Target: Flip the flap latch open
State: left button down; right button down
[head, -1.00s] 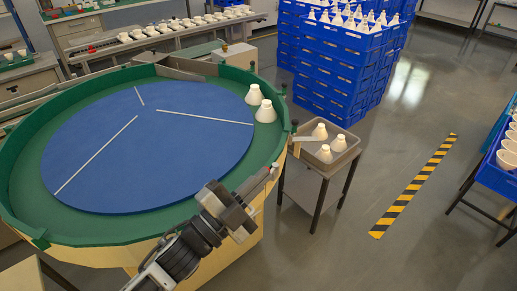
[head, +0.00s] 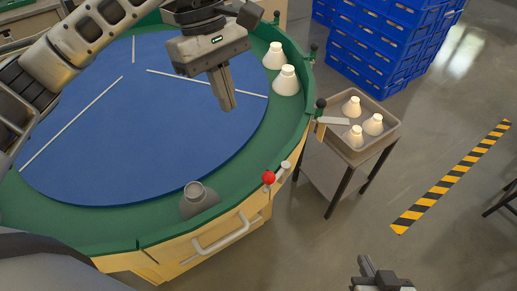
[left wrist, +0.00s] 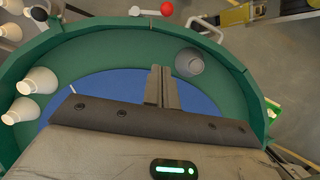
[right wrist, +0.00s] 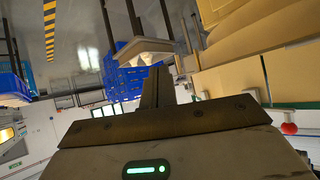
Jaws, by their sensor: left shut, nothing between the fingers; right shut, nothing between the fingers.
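A short lever with a red ball knob (head: 268,178) and a pale knob (head: 285,166) sits on the front right rim of the round table; I cannot tell for sure whether it is the flap latch. The red ball also shows at the top of the left wrist view (left wrist: 167,9). A pale metal flap or chute (head: 335,121) bridges the table's rim and a tray. My left gripper (head: 228,103) is shut and empty above the blue disc, apart from the lever and flap. My right gripper (head: 366,264) is shut and empty, low at the bottom right over the floor.
The round table has a green rim (head: 100,222) and blue disc (head: 120,150). A grey bulb (head: 198,195) stands near its front; two white bulbs (head: 285,80) stand at the right. A tray (head: 375,148) holds three bulbs. Blue crates (head: 375,50) are stacked behind.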

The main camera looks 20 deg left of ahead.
pick_arm(q)
jog(key=p, duration=0.2)
send_near(277, 172)
jog(key=s+a+f, duration=0.2)
jog(key=s+f, duration=0.1)
jog(key=shift+s+d+f+p, duration=0.15)
jog(key=shift+s+d+p, duration=0.2)
jog(key=shift+d, duration=0.15)
pick_arm(e)
jog(key=shift+w+d+r, duration=0.1)
jog(key=shift+r, duration=0.45)
